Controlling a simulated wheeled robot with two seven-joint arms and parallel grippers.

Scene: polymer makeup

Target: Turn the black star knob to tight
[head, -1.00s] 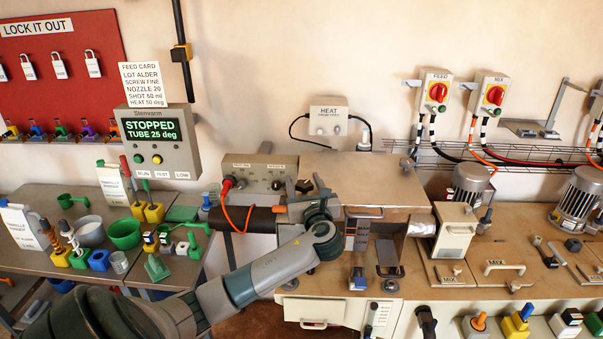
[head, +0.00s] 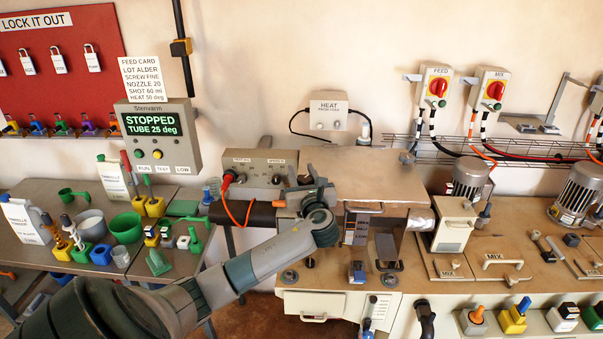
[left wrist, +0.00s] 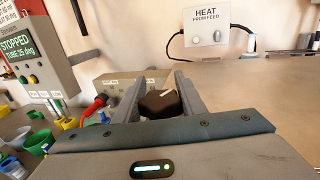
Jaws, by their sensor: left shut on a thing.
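The black star knob (left wrist: 162,103) sits between the two fingers of my left gripper (left wrist: 157,98) in the left wrist view. A short pale mark shows on its top. The fingers are shut on the knob. In the head view my left gripper (head: 299,186) is by the right end of the grey control box (head: 252,169), and the gripper and wrist mostly hide the knob there. I cannot read the knob's tight marking. My right gripper is not in view.
A steel-topped machine (head: 366,180) stands just right of the gripper. An orange cable (head: 238,215) and red plug (head: 227,179) are to its left. The heat box (head: 328,115) is on the wall behind. The display (head: 150,124) reads STOPPED, TUBE 25 deg.

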